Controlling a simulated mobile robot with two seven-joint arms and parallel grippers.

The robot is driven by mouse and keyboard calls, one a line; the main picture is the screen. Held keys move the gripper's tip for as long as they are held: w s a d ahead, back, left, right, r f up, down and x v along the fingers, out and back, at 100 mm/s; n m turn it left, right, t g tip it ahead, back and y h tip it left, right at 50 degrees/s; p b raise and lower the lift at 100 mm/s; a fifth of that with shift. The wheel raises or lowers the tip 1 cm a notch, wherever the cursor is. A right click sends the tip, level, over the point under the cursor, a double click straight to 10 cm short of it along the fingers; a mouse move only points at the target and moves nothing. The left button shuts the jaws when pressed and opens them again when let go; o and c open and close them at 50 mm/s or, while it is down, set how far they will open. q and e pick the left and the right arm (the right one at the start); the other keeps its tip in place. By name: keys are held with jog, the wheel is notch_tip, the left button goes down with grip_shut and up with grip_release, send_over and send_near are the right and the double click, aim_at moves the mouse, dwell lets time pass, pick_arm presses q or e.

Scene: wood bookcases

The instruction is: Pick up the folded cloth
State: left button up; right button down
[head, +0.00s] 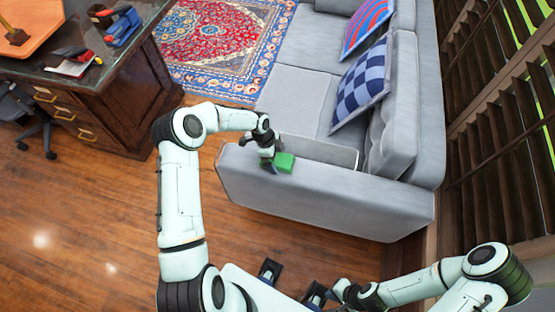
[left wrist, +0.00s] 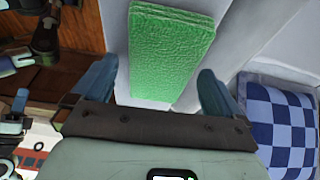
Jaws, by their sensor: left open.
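The folded cloth (head: 284,162) is a green, textured block lying on the armrest of the grey sofa. In the left wrist view the cloth (left wrist: 168,55) lies ahead of my left gripper, in line with the space between the fingers. My left gripper (head: 268,163) is at the cloth's left side in the head view. In the left wrist view its fingers (left wrist: 158,92) are apart, with nothing clamped between them. The near end of the cloth reaches close to the fingertips; I cannot tell if they touch. My right gripper (head: 335,293) is low in the head view, and its jaws are unclear.
The grey sofa (head: 320,205) holds a blue checkered pillow (head: 362,82) and a red and blue pillow (head: 368,25). A dark desk (head: 110,85) stands at the upper left, with a patterned rug (head: 225,45) beyond. Wood floor (head: 80,220) is open at the left. Dark shutters (head: 495,130) line the right.

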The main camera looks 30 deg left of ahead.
pick_arm(q)
jog(key=c, duration=1)
jog(key=shift+r, duration=0.1)
notch_tip(320, 180, up, 20)
jog(key=shift+f, duration=0.1)
